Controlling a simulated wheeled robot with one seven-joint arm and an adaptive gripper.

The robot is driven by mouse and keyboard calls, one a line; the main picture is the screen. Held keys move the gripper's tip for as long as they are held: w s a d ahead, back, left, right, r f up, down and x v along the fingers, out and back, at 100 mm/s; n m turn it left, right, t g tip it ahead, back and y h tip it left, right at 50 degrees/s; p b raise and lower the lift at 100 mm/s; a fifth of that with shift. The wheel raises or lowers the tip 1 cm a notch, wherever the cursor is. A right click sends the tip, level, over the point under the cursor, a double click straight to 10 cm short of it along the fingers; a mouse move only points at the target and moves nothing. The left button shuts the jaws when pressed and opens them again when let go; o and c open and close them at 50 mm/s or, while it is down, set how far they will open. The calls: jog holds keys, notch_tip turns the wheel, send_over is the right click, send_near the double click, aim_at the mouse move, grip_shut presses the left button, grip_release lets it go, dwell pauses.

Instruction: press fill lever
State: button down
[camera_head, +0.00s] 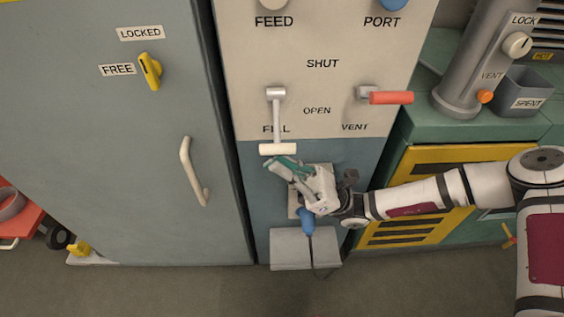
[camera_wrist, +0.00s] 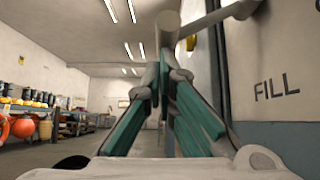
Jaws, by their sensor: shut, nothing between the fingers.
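The fill lever (camera_head: 276,118) is a pale lever on the panel above the FILL label, hanging down with a cream crossbar handle (camera_head: 278,150) at its lower end. My gripper (camera_head: 279,163) is shut and empty, with its green-sided fingers just below and at the crossbar in the head view. In the wrist view the fingertips (camera_wrist: 165,62) meet close to a pale bar, part of the fill lever (camera_wrist: 168,28), at the top of the picture. I cannot tell whether they touch it. The fingers hide part of the panel behind.
The vent lever with its red handle (camera_head: 390,98) sticks out to the right. A grey cabinet door with a pale handle (camera_head: 193,171) stands left. Below my gripper are a blue part (camera_head: 306,221) and a grey box (camera_head: 290,245). A grey cylinder (camera_head: 480,60) stands at the right.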

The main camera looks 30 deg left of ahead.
aim_at(283, 152)
jog(key=shift+s+d+r+m+t+y+p, duration=0.1)
jog(key=shift+s+r+m+t+y+p, duration=0.15)
jog(key=shift+m+t+p, duration=0.3)
jog(key=s+r+m+t+p, duration=0.1)
jog(key=r+m+t+p, duration=0.1)
jog(key=m+t+p, duration=0.2)
jog(key=s+d+r+m+t+y+p, duration=0.1)
jog(key=r+m+t+p, duration=0.2)
jog(key=m+t+p, duration=0.2)
jog(key=s+r+m+t+p, duration=0.1)
jog(key=r+m+t+p, duration=0.2)
jog(key=m+p, duration=0.3)
jog(key=shift+d+r+t+y+p, duration=0.1)
jog(key=shift+d+t+y+p, duration=0.25)
jog(key=shift+t+p, duration=0.35)
jog(key=shift+w+r+m+t+h+p, duration=0.1)
jog(key=shift+r+m+t+h+p, duration=0.45)
jog(key=shift+r+m+p, duration=0.65)
jog(key=shift+w+r+m+t+h+p, duration=0.1)
jog(key=shift+r+m+t+h+p, duration=0.6)
jog(key=shift+p, duration=0.9)
jog(key=shift+r+y, duration=0.15)
jog(key=shift+y, duration=0.1)
jog(key=shift+w, duration=0.1)
